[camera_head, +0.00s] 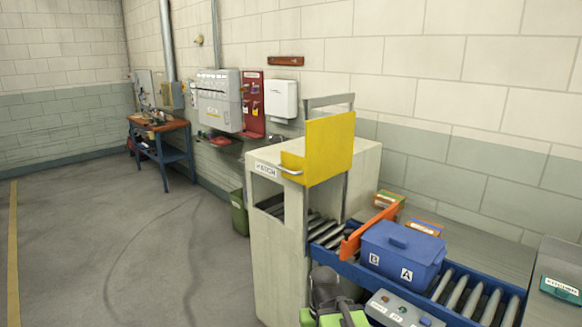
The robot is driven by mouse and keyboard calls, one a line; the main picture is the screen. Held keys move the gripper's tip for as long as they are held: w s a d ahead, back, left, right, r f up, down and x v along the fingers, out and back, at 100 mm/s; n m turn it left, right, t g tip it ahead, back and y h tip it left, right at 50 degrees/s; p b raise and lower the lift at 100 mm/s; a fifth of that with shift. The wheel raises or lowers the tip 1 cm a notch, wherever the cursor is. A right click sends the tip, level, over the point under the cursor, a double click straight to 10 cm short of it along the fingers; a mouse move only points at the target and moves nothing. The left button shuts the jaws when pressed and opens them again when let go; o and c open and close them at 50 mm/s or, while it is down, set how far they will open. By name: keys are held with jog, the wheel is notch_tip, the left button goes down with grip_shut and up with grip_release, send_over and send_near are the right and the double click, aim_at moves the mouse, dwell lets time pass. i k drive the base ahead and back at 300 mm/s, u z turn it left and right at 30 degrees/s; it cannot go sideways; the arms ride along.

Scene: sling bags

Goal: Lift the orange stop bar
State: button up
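The orange stop bar (366,232) lies slanted across the roller conveyor (456,294), just outside the opening of the pale cabinet (277,245). A blue lidded box (403,252) marked A and B stands on the rollers right beside the bar and hides part of its lower edge. I cannot tell whether they touch. My gripper (327,288), dark grey with green arm parts below it, is at the bottom edge of the view, below and left of the bar and apart from it. Its fingers are not clear enough to show whether they are open.
A yellow panel (330,147) stands raised on the cabinet. A control box with buttons (403,310) sits at the conveyor's near side. Small orange-topped boxes (425,228) lie behind the blue box. The floor at left is clear, with a workbench (160,140) far back.

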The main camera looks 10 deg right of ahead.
aim_at(352, 242)
jog(key=u, duration=0.2)
jog(key=i, duration=0.9)
jog(key=u, duration=1.7)
jog(key=k, duration=1)
jog(key=u, duration=0.85)
jog(key=i, duration=0.5)
jog(key=z, duration=0.05)
